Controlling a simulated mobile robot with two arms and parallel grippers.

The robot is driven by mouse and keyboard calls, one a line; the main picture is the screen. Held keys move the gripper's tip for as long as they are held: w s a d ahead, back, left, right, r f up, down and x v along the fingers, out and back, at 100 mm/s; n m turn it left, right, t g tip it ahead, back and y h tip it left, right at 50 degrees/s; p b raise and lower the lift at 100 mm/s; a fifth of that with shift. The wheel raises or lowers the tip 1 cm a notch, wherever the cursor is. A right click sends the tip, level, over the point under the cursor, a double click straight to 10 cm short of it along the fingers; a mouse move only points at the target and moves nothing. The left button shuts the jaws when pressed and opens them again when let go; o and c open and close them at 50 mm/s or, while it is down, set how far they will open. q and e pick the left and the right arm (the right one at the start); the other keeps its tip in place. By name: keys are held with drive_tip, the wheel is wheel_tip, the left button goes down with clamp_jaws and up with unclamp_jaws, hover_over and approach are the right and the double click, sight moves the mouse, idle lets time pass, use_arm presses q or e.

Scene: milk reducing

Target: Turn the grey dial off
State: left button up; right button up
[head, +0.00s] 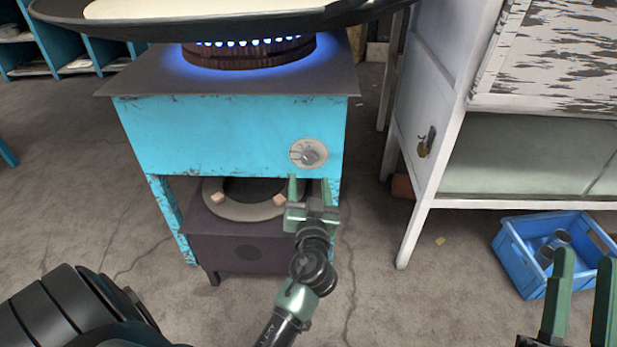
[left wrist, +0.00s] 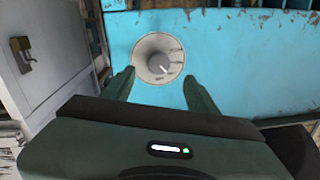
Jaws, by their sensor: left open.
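The grey dial (head: 308,154) is on a pale round plate at the right side of the blue stove's front panel (head: 210,135). In the left wrist view the dial (left wrist: 160,66) shows between and beyond my fingertips, with a light pointer line on it. My left gripper (head: 311,184) is open and empty just below and in front of the dial. Its two fingers also show in the left wrist view (left wrist: 158,78), one on each side of the dial, without visible contact. My right gripper (head: 583,262) is open and empty at the bottom right. Blue flames burn on the burner (head: 250,52).
A wide pan (head: 75,22) of white liquid sits over the burner. A white cabinet (head: 430,110) stands to the right, with a blue crate (head: 520,262) on the floor. Floor between stove and cabinet is mostly clear.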

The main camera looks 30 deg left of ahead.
sight(308, 161)
use_arm(q)
drive_tip(key=x, duration=0.7)
clamp_jaws()
